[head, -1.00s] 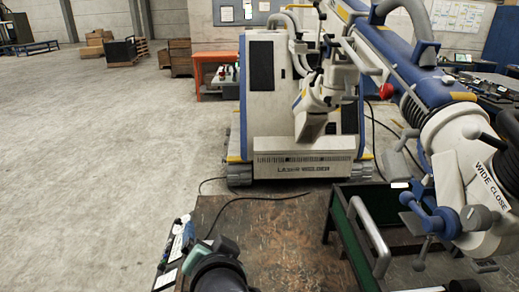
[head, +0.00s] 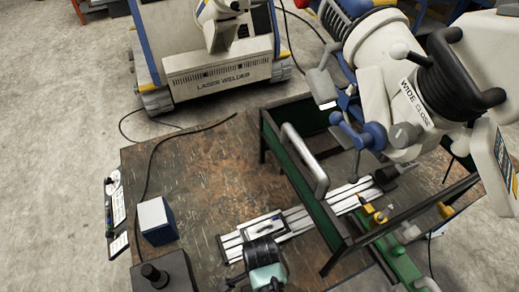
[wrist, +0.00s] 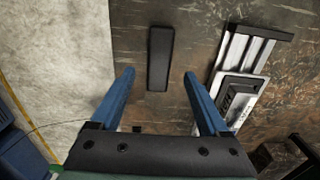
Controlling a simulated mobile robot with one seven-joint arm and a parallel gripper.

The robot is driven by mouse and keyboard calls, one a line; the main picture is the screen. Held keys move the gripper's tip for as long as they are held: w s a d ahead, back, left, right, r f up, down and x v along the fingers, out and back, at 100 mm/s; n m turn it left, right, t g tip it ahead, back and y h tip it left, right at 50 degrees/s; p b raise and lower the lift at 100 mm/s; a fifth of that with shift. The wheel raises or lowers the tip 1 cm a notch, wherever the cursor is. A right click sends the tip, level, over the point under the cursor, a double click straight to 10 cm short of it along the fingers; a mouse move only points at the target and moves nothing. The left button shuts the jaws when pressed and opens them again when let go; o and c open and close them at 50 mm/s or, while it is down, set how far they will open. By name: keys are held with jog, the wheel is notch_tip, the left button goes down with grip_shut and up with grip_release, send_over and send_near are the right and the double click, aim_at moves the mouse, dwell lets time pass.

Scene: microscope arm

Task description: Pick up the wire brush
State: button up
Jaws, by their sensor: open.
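In the wrist view a dark, narrow, flat-topped bar (wrist: 160,58) lies on the worn brown table top. It appears to be the wire brush, though no bristles show. My gripper (wrist: 159,74) is open, with one blue finger on each side of the bar's near end in the picture. The fingers hold nothing, and I cannot tell their height above the bar. I cannot make out the bar or my fingers in the head view.
The table (head: 200,165) carries a silver rail (head: 290,222), a blue box with a white top (head: 157,220) and a green-sided metal frame (head: 300,175). The large microscope arm (head: 400,90) overhangs the right side. A laser welder (head: 215,68) stands behind. A black cable crosses the table's left part.

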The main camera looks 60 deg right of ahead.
jog(key=shift+a+f+p, duration=0.2)
jog(key=shift+f+p, duration=0.1)
jog(key=shift+f, duration=2.4)
grip_shut()
